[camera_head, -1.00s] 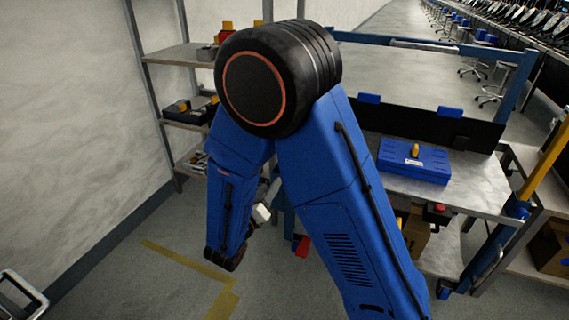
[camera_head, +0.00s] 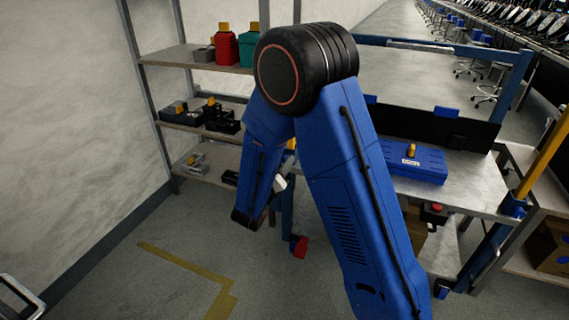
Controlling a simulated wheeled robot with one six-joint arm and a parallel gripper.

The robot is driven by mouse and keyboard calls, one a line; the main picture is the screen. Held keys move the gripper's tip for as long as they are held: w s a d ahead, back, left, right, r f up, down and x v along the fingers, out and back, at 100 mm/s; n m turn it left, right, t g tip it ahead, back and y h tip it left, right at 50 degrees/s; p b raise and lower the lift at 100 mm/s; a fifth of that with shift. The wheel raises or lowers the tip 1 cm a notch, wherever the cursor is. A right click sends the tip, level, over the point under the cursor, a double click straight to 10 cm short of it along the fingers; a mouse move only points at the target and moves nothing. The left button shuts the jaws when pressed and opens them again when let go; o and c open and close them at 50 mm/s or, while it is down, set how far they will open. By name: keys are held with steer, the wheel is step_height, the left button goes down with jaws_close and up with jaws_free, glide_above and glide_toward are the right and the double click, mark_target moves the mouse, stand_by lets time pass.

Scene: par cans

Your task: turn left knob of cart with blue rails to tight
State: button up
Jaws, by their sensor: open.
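The cart with blue rails (camera_head: 517,82) stands behind my arm at centre and right, with a grey metal top and blue posts. A red knob-like part on a dark base (camera_head: 435,209) is on its front edge. Another red part (camera_head: 300,247) is low by the left blue leg; I cannot tell whether it is a knob or part of a caster. My forearm hides much of the cart's left side. My gripper (camera_head: 279,184) shows only as a small pale part beyond the forearm, left of that leg. It is open, with nothing seen in it.
A blue case (camera_head: 412,163) with a yellow handle lies on the cart top. A grey shelf (camera_head: 182,54) at left holds red and green cans and dark bins. A yellow pole (camera_head: 547,152) stands at right.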

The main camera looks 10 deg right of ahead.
steer(key=shift+x, duration=0.9)
steer(key=c, duration=1.1)
